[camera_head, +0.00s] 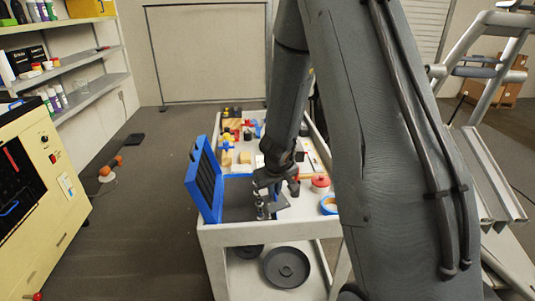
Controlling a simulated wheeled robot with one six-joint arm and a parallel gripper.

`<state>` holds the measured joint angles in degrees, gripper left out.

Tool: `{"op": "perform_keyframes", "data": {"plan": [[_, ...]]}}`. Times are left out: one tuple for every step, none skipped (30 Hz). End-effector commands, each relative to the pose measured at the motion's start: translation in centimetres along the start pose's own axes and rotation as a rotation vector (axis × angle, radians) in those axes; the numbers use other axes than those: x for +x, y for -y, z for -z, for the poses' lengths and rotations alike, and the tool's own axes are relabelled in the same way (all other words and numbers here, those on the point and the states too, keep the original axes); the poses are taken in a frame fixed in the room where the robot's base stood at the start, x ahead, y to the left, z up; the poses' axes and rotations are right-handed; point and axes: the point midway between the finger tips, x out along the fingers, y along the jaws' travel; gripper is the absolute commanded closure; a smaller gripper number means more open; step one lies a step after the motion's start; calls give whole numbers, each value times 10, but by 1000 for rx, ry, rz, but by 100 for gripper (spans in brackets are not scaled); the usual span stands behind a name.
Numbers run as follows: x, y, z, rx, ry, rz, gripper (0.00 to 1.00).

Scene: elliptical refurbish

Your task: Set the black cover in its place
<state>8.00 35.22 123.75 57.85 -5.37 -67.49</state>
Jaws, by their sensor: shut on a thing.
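A round black disc (287,266), which may be the black cover, lies flat on the cart's lower shelf. A second dark round piece (248,251) shows partly behind it, under the cart's top. My gripper (268,205) points down over the front of the cart top, beside the open blue case (207,185). It is shut on a small grey metallic thing (261,208), too small and partly hidden to name. The gripper is apart from the disc, well above it.
The white cart (245,235) carries a red-lidded pot (320,184), a blue ring-shaped roll (329,204) and several small coloured items. A yellow machine (40,175) stands left and a grey metal frame (490,165) right. The floor between machine and cart is mostly free.

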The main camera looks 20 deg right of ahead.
Motion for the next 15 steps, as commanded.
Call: {"op": "perform_keyframes", "data": {"plan": [[-5, -16, -2, 54, 12, -14, 100], [-5, -23, -2, 85, 16, -22, 100], [-4, -31, -4, 121, 22, -30, 100], [-3, -37, -5, 146, 26, -36, 100], [-3, -43, -6, 168, 29, -41, 100], [-2, -48, -7, 193, 33, -47, 100], [-1, -52, -8, 208, 36, -51, 100], [-1, -55, -9, 223, 38, -55, 100], [0, -58, -10, 236, 39, -58, 100], [1, -60, -10, 243, 40, -60, 100], [3, -61, -11, 248, 41, -61, 100], [7, -61, -12, 252, 42, -62, 100], [10, -61, -13, 253, 42, -63, 100], [13, -60, -15, 253, 42, -63, 100], [18, -60, -17, 253, 42, -63, 100]]}}
